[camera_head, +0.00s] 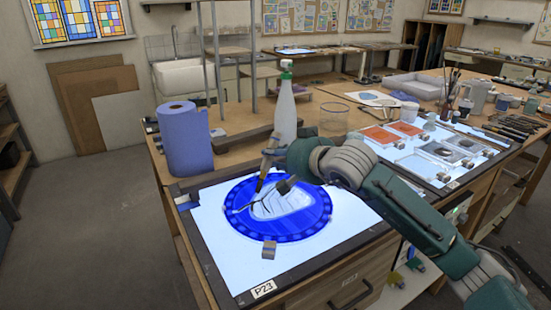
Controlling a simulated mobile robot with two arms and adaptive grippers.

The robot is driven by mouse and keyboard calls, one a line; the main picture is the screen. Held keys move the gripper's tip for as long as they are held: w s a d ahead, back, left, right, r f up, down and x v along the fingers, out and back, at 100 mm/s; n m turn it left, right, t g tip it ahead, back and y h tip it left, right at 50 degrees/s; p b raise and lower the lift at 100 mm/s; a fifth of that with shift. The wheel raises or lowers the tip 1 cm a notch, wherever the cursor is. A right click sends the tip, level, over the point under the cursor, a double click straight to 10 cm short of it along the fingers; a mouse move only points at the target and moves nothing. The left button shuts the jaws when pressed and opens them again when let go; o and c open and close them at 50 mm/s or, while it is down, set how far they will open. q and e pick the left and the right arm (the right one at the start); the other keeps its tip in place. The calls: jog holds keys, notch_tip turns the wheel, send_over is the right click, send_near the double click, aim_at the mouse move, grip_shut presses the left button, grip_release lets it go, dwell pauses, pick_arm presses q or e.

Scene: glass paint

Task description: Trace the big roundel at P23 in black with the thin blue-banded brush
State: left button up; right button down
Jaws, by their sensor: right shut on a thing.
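The big roundel (318,212) lies on the lit white panel (345,226) at the bench's near left corner. It has a blue beaded rim and a pale, clear middle. A P23 label (263,289) sits on the panel's front edge. Some thin dark lines show at the roundel's left and middle. My right gripper (268,165) is over the far part of the roundel, shut on a slim brush (261,183) that points down at the glass. Its blue band cannot be made out, nor whether the tip touches. My left gripper is not in view.
A blue paper roll (186,140) and a white spray bottle (285,112) stand behind the panel. A clear glass bowl (333,120) and a second lit panel (425,168) with glass pieces lie to the right.

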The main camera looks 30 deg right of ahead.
jog(key=shift+w+d+f, duration=0.1)
jog(key=shift+w+d, duration=0.5)
jog(key=shift+d, duration=0.15)
jog(key=shift+d, duration=0.15)
jog(key=shift+w+d+b, duration=0.2)
jog(key=shift+w+d, duration=0.1)
jog(key=shift+d, duration=0.25)
jog(key=shift+w+d+b, duration=0.15)
jog(key=shift+w+d, duration=0.1)
jog(key=shift+d, duration=0.4)
jog(key=shift+d, duration=0.1)
